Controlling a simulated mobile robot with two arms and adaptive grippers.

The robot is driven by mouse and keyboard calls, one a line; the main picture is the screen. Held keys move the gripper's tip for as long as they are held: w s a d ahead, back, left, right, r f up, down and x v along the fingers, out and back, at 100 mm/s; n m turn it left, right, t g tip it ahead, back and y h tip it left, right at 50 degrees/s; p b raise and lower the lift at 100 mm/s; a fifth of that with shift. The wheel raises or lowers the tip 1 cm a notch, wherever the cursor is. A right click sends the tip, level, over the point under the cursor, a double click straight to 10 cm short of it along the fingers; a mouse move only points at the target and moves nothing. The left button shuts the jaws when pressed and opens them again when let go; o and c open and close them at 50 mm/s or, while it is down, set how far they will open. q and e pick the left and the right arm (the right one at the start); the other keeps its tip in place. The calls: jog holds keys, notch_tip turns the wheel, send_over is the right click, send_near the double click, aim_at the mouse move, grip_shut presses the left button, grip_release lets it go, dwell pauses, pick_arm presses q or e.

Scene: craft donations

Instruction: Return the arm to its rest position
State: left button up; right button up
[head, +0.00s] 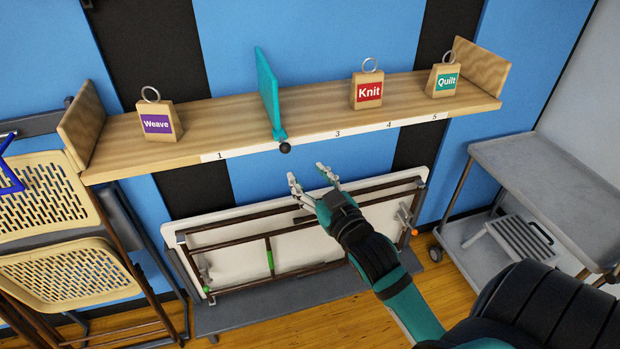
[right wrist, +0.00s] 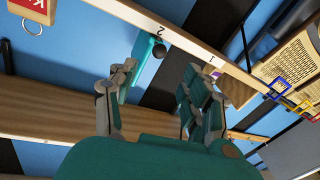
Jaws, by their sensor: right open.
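My right gripper (head: 314,180) is open and empty, in front of and below the wooden shelf (head: 220,131) in the head view. Its two fingers also show apart in the right wrist view (right wrist: 160,95), with nothing between them that is held. A teal divider (head: 267,88) with a dark knob stands on the shelf, up and left of the gripper and apart from it. It shows beyond the fingers in the right wrist view (right wrist: 141,65). My left gripper is not in view.
On the shelf stand blocks labelled Weave (head: 157,122), Knit (head: 368,92) and Quilt (head: 444,80). Below it a folded table (head: 230,240) leans on the wall. Folding chairs (head: 70,275) are at left. A grey cart (head: 545,180) is at right. Floor shows between.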

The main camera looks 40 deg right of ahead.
dwell(0.3)
